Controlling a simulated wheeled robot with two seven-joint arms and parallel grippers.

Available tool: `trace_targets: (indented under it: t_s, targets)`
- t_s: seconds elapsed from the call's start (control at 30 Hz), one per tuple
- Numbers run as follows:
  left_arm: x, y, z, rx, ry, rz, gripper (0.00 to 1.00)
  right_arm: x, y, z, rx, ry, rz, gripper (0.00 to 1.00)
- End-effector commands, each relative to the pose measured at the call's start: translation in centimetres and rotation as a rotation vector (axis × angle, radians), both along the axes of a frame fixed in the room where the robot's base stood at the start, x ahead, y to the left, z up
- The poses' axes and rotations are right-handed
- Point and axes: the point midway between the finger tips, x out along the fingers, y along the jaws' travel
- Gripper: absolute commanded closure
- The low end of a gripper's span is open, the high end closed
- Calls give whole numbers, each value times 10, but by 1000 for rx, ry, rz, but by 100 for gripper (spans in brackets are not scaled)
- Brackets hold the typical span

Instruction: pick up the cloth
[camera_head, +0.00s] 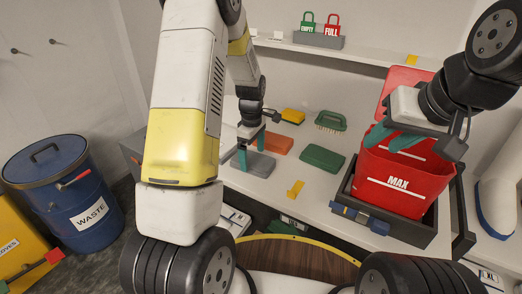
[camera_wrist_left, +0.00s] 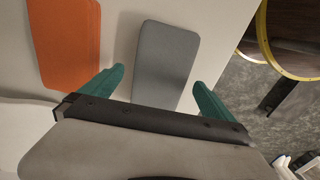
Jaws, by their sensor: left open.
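Flat cloth-like pieces lie on the white bench: a grey one (camera_head: 260,165), an orange one (camera_head: 279,143) and a dark green one (camera_head: 323,158). I cannot tell which is the cloth of the task. My left gripper (camera_head: 251,150) is open over the grey piece, its teal fingers pointing down. In the left wrist view the grey piece (camera_wrist_left: 165,62) shows between the fingers (camera_wrist_left: 159,78), with the orange piece (camera_wrist_left: 66,42) to the left. Whether the fingers touch the bench is unclear. My right gripper (camera_head: 393,138) has teal fingers at the red bin's upper edge; its grip is unclear.
The red bin marked MAX (camera_head: 398,192) stands in a dark tray (camera_head: 397,229) at the right. A green brush (camera_head: 330,121), a yellow block (camera_head: 293,116) and a yellow bracket (camera_head: 295,189) are on the bench. A blue waste drum (camera_head: 74,185) stands left.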

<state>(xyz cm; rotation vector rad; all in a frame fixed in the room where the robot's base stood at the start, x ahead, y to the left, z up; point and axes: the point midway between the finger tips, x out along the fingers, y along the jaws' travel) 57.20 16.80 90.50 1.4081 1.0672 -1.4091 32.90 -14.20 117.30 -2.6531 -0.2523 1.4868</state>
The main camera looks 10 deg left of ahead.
Motion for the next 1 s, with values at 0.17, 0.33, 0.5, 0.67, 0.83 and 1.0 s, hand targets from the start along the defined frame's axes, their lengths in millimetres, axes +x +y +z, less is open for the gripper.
trace_targets:
  t_s: [0.17, 0.33, 0.5, 0.67, 0.83, 1.0]
  targets:
    - [0, 0, -10, 0, 0, -1, 0, 0, 0, 0, 0, 0, 0, 64]
    - [0, 0, -9, 0, -1, -1, 0, 0, 0, 0, 0, 0, 0, 64]
    - [0, 0, -9, 0, -1, -2, 33, 0, 0, 0, 0, 0, 0, 64]
    - [0, 0, -9, 0, -1, -2, 64, 0, 0, 0, 0, 0, 0, 64]
    - [0, 0, -9, 0, -1, -2, 64, 0, 0, 0, 0, 0, 0, 64]
    - [0, 0, -5, -1, -2, -2, 64, 0, 0, 0, 0, 0, 0, 64]
